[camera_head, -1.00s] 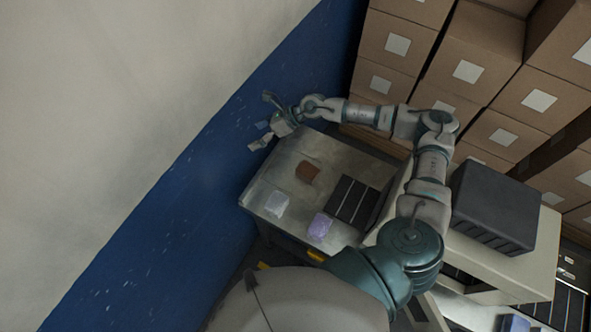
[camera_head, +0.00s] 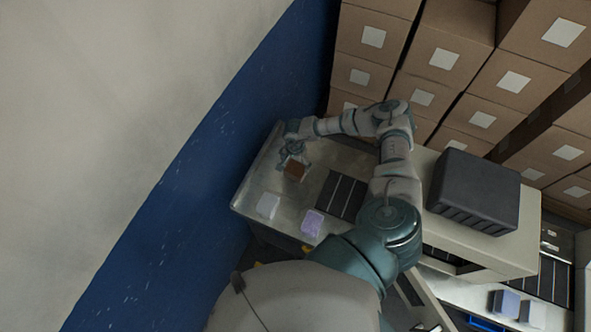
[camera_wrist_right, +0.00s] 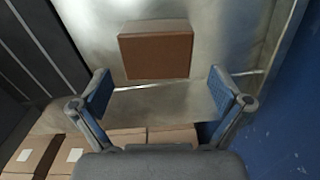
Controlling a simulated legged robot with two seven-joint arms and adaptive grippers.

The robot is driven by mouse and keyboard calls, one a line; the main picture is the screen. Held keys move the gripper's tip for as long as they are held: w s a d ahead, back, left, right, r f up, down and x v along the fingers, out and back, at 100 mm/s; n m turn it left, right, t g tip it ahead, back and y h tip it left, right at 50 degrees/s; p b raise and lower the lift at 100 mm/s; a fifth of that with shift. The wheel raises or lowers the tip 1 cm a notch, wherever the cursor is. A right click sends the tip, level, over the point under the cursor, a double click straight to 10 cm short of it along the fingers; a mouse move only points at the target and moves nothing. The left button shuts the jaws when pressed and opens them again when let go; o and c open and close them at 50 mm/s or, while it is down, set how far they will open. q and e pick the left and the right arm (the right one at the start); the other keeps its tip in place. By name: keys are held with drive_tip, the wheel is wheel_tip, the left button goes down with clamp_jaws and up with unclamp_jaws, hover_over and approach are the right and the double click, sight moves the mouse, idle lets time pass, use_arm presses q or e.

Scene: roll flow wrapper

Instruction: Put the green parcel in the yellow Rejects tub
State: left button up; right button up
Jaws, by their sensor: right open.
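No green parcel can be made out in either view. A brown parcel (camera_head: 295,171) lies on the metal table, and it also shows in the right wrist view (camera_wrist_right: 156,56). My right gripper (camera_head: 293,154) is over the table right by the brown parcel. In the right wrist view the gripper (camera_wrist_right: 161,92) is open, its two blue-padded fingers apart and empty, with the parcel just beyond the fingertips. No whole yellow tub shows; only a small yellow patch (camera_head: 258,264) appears beside my body, and I cannot tell what it is. My left gripper is not in view.
A white parcel (camera_head: 268,205) and a purple parcel (camera_head: 312,222) lie on the metal table (camera_head: 248,198), near a dark belt (camera_head: 341,195). A black box (camera_head: 475,192) sits on the machine. Stacked cartons (camera_head: 440,48) stand behind; a blue-and-white wall runs left.

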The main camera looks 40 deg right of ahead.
sight(296, 168)
drive_tip(key=shift+s+f+p, duration=0.15)
drive_tip(key=shift+f+p, duration=0.55)
drive_tip(key=shift+f, duration=2.4)
drive_tip(key=c, duration=1.3)
drive_tip(key=shift+r, duration=0.1)
drive_tip(key=shift+r, duration=0.5)
wheel_tip(296, 168, up, 2)
drive_tip(key=shift+r+b, duration=0.1)
drive_tip(key=shift+b, duration=0.4)
drive_tip(key=s+a, duration=0.3)
drive_tip(key=s, duration=0.1)
drive_tip(key=s+a+r+b, duration=0.1)
drive_tip(key=s+a, duration=0.2)
drive_tip(key=s, duration=0.1)
drive_tip(key=s+a+b, duration=0.1)
drive_tip(key=s+a, duration=0.2)
drive_tip(key=s, duration=0.2)
drive_tip(key=shift+a+r, duration=0.1)
drive_tip(key=shift+r, duration=0.2)
drive_tip(key=shift+b, duration=0.3)
